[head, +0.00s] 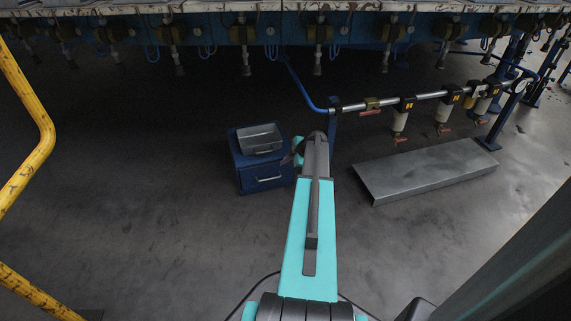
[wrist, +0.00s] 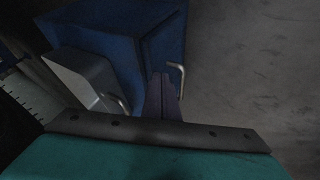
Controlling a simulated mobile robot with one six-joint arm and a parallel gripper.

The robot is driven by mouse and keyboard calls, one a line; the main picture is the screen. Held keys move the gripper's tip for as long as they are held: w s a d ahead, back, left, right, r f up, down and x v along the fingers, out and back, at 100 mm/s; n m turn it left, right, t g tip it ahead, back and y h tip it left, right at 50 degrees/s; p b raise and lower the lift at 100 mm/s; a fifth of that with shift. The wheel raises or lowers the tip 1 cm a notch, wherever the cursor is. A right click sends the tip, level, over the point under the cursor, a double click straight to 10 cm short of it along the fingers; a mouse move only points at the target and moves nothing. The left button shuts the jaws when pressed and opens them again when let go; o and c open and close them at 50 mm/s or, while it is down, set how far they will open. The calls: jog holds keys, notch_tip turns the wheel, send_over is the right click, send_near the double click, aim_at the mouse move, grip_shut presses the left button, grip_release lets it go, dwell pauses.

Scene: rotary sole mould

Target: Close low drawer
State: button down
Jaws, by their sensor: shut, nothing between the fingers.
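The low drawer (head: 266,183) is the blue front of a small blue cabinet (wrist: 95,30) on the floor, with a pale bar handle. In the wrist view the drawer front (wrist: 166,48) shows a dark seam behind it, and its handle is just right of my fingers. I cannot tell how far it stands out. A grey metal bin (head: 259,137) with its own handle is above it; it also shows in the wrist view (wrist: 85,78). My gripper (wrist: 162,80) is shut and empty, close to the drawer front; contact is unclear. In the head view my arm mostly hides it.
A grey metal step (head: 425,172) lies on the floor to the right, below a pipe with valves (head: 400,101). A yellow rail (head: 25,170) stands at the left. The large machine (head: 280,30) runs across the back. The floor left of the cabinet is clear.

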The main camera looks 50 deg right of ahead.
jog(key=s+a+r+p, duration=0.1)
jog(key=s+r+p, duration=0.2)
jog(key=s+r, duration=0.5)
jog(key=shift+s+a, duration=0.25)
jog(key=shift+s, duration=0.25)
dwell(0.4)
